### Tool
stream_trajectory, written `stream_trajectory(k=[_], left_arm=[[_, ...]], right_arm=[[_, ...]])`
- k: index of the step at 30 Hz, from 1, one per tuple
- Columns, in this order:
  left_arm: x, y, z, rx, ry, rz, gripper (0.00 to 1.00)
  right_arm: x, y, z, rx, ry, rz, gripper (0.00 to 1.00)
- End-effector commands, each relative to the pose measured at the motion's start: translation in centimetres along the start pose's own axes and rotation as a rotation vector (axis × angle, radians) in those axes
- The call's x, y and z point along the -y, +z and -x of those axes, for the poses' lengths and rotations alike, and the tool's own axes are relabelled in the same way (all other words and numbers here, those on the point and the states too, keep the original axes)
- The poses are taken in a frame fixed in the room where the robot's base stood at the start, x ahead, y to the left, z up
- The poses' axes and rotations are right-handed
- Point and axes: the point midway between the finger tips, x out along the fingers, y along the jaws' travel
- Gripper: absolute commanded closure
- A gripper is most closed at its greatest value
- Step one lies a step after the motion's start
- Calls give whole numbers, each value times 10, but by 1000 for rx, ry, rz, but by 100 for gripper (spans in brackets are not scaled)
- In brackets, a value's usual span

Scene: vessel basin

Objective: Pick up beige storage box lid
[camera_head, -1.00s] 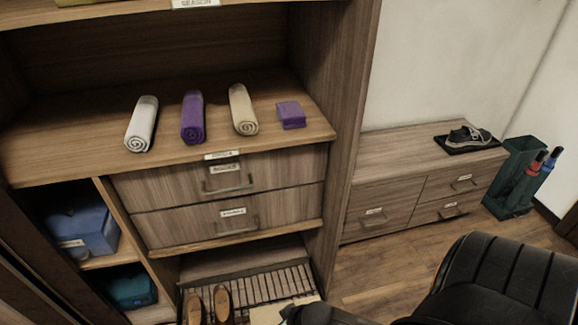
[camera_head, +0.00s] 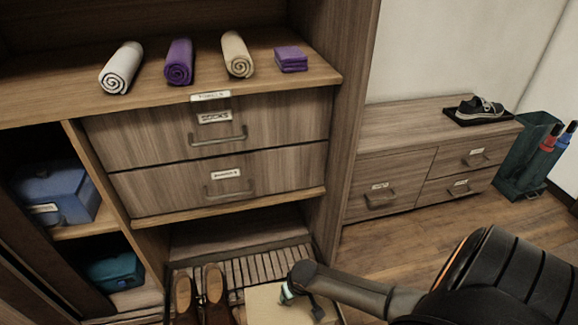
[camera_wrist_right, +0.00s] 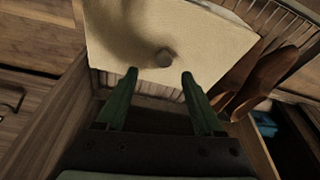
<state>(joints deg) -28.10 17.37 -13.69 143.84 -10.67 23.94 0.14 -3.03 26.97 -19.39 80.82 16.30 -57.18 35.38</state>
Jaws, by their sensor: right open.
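The beige storage box lid (camera_head: 262,303) lies low in the cabinet, on or by the slatted rack, at the bottom of the head view. My right gripper (camera_head: 288,294) is over the lid in the head view. Nothing is between the fingers. My left gripper is not in view.
Brown shoes (camera_head: 201,292) stand left of the lid on the slatted rack (camera_head: 266,268). The drawers (camera_head: 215,130) and a shelf with rolled towels (camera_head: 179,62) are above. Cabinet walls close in at the sides. Open floor (camera_head: 412,238) lies to the right.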

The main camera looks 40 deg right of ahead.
Motion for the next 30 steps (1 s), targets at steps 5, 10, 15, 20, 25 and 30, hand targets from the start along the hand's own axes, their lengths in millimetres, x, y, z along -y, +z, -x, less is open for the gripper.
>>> stream_trajectory(k=[5, 10, 15, 20, 25, 30], left_arm=[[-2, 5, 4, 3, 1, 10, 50], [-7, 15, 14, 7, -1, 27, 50], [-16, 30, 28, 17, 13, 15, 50], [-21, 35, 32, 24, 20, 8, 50], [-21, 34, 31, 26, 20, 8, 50], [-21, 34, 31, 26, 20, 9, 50]], right_arm=[[1, 0, -9, 0, -1, 0, 31], [4, 2, -26, -1, -2, 0, 31], [7, 3, -49, 0, -1, -1, 31], [7, 2, -58, -1, -2, 0, 31], [7, 1, -57, -1, -2, 0, 31], [6, 1, -57, 0, -1, 0, 47]])
